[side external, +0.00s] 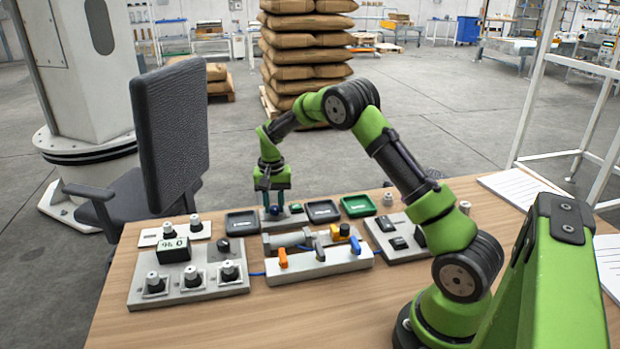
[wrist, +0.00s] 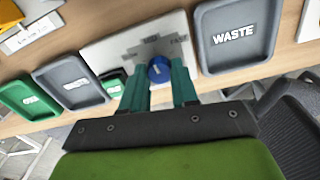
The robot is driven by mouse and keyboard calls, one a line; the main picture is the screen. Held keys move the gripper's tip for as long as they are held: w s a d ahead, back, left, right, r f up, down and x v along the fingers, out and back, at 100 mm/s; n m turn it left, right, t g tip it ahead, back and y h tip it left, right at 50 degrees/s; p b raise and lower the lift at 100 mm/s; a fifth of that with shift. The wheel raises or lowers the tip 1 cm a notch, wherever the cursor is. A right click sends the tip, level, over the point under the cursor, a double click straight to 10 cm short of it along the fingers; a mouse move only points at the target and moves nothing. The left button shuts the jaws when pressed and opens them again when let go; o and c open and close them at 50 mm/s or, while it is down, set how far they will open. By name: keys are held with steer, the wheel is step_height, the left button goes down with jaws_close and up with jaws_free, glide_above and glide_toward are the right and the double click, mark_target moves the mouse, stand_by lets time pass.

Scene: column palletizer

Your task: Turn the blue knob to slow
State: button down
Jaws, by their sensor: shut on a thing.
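The blue knob (side external: 274,210) sits on a light plate (side external: 262,222) at the back of the wooden table. In the wrist view the blue knob (wrist: 160,70) shows a short white mark on its top.
A tray marked WASTE (wrist: 268,55) stands beside the plate. A dark tray (side external: 322,211) and a green tray (side external: 358,206) stand on the other side. A panel with a display (side external: 173,250) and a block with coloured levers (side external: 318,266) lie in front. A black chair (side external: 172,130) stands at the table's left.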

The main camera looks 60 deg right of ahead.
mark_target(274, 207)
steer(key=n, duration=0.5)
steer(key=shift+n, duration=0.3)
steer(key=n, duration=0.4)
steer(key=shift+n, duration=0.4)
steer(key=c, duration=0.9)
jaws_free()
steer(key=shift+o, duration=0.2)
steer(key=shift+r, duration=0.1)
step_height(274, 207, up, 17)
